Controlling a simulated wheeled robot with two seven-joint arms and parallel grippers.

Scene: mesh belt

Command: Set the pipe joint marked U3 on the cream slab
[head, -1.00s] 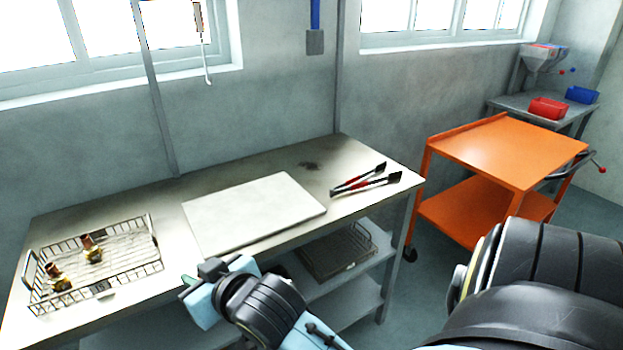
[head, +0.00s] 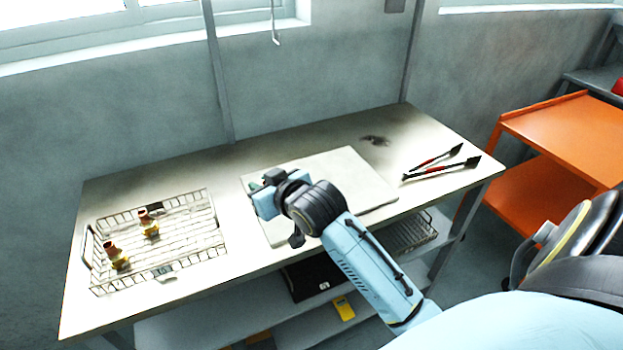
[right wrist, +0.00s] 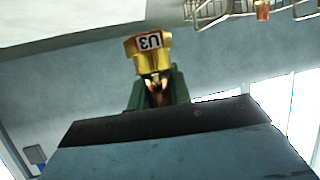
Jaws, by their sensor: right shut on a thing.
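The brass pipe joint marked U3 (right wrist: 150,45) is between the fingers of my right gripper (right wrist: 157,92) in the right wrist view, its label upside down. In the head view my right gripper (head: 260,187) is over the left part of the cream slab (head: 345,176), and its own wrist hides the joint. The slab lies flat on the bench, and its edge shows at the upper left of the right wrist view (right wrist: 70,18). I cannot tell how high the joint is above it. My left gripper is out of view.
A wire basket (head: 190,262) left of the slab holds two other brass joints, one at the front (head: 116,257) and one behind (head: 149,224). Red-handled tongs (head: 440,165) lie right of the slab. An orange cart (head: 560,135) stands beyond the bench's right end. Most of the slab is bare.

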